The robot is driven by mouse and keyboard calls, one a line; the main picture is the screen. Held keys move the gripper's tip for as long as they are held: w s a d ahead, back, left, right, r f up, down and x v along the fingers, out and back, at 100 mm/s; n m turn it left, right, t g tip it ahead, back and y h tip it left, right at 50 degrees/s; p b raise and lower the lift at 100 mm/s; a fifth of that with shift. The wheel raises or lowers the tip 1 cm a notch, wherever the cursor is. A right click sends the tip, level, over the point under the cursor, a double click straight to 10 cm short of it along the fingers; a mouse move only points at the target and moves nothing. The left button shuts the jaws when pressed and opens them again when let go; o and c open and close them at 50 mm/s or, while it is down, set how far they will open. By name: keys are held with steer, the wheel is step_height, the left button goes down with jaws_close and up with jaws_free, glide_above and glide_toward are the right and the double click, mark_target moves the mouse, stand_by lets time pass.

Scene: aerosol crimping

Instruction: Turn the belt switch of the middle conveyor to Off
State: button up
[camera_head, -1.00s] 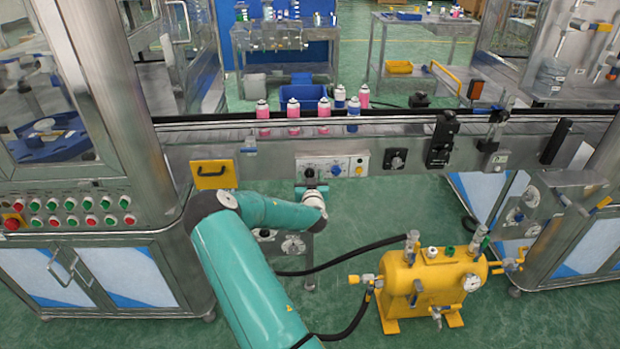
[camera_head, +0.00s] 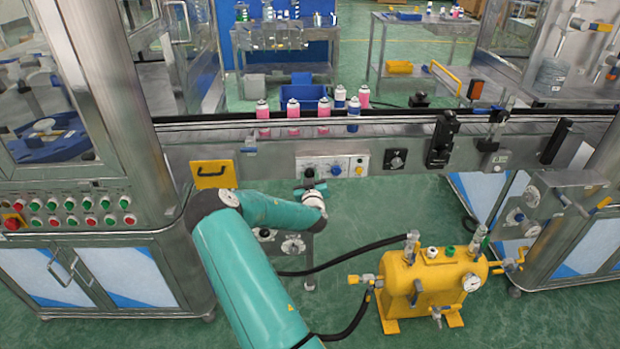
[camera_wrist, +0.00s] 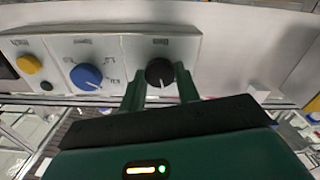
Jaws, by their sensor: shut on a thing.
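A pale control panel (camera_head: 347,160) is on the front of the middle conveyor (camera_head: 420,129). It carries a black knob (camera_head: 309,172), a blue knob (camera_head: 336,170) and a yellow button (camera_head: 359,170). In the wrist view the row is reversed: yellow button (camera_wrist: 29,64) at left, blue knob (camera_wrist: 86,77) in the middle, black knob (camera_wrist: 159,71) at right. My gripper (camera_wrist: 161,84) has one dark green finger on each side of the black knob and is shut on it. In the head view my gripper (camera_head: 310,186) is at the panel's lower left. The black knob's pointer direction is hard to read.
Pink and blue cans (camera_head: 293,108) stand on the conveyor above the panel. Another black rotary switch (camera_head: 396,160) is to the panel's right. A yellow tank (camera_head: 431,288) with hoses stands on the floor at right.

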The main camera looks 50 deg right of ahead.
steer(key=n, duration=0.7)
stand_by(0.5)
steer(key=o, duration=1)
steer(key=v, duration=1.4)
steer(key=shift+d, duration=0.1)
